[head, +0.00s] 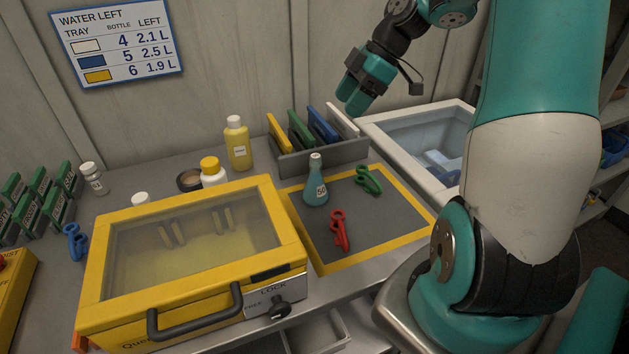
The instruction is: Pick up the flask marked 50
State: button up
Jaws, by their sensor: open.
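The flask marked 50 (316,188) is a teal conical flask with a pale cap and a white label. It stands upright at the back left of a grey mat with a yellow border (403,254). My gripper (351,104) is open and empty. It hangs above and to the right of the flask in the picture, in front of the colored file rack, apart from the flask.
A yellow lidded box (190,250) stands left. A rack (320,160) with colored panels is behind. A yellow bottle (238,146) stands back left.

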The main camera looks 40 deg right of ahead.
aim_at(317, 155)
jog(key=x, duration=0.4)
jog(key=p+x, duration=0.1)
jog(key=x, duration=0.2)
jog(key=d+x, duration=0.1)
jog(key=x, duration=0.3)
jog(key=shift+w+a+f+p, duration=0.2)
jog(key=shift+f+p, duration=0.15)
jog(key=shift+f, duration=0.15)
jog(key=shift+p+x, duration=0.85)
jog(key=shift+x, duration=1.8)
jog(key=shift+s+d, duration=0.1)
jog(key=shift+s, duration=0.05)
grip_shut()
